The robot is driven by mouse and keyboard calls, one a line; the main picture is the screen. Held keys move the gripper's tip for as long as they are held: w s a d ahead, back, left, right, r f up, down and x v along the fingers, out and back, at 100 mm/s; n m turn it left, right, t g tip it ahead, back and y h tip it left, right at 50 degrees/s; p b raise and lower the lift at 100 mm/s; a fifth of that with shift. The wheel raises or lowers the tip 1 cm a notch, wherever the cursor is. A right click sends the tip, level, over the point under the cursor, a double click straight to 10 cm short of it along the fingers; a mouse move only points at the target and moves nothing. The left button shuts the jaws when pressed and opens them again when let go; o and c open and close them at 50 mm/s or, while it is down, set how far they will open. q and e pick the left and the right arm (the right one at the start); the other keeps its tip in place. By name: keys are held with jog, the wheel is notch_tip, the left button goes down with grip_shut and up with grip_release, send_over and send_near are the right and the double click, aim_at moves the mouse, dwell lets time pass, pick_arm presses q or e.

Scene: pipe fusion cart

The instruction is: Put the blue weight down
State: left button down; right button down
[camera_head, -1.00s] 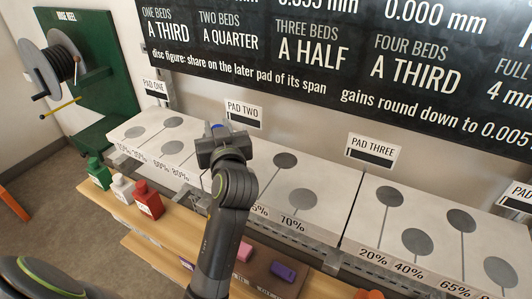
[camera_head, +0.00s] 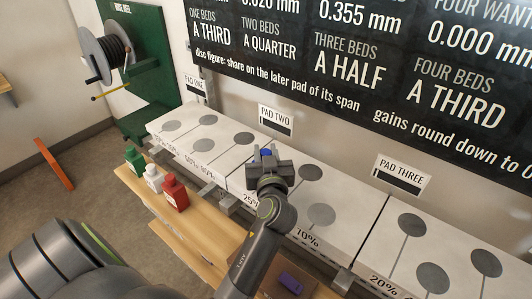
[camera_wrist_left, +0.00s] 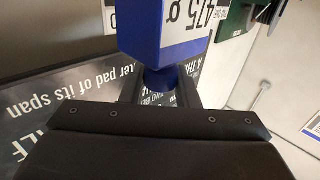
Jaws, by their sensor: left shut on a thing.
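My left gripper (camera_head: 268,160) is shut on the blue weight (camera_head: 266,152), which shows only as a small blue patch between the jaws in the head view. In the left wrist view the blue weight (camera_wrist_left: 152,32) is a blue block with a white label reading 475, its narrower neck between the fingers. In the head view the gripper overlaps the left part of the pad two slab (camera_head: 290,195); its height above it cannot be told. Grey discs, one of them (camera_head: 321,215), lie on this slab. My right gripper is not in view.
The pad one slab (camera_head: 222,125) is to the left, the pad three slab (camera_head: 385,250) to the right. Green (camera_head: 134,159), white (camera_head: 154,178) and red (camera_head: 176,193) weights stand on the wooden shelf (camera_head: 146,190). A purple block (camera_head: 291,283) lies in front. A sign board stands behind.

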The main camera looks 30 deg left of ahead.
pick_arm(q)
jog(key=shift+f, duration=0.1)
jog(key=c, duration=1.6)
grip_release()
jog(key=shift+f, duration=0.15)
jog(key=o, duration=0.5)
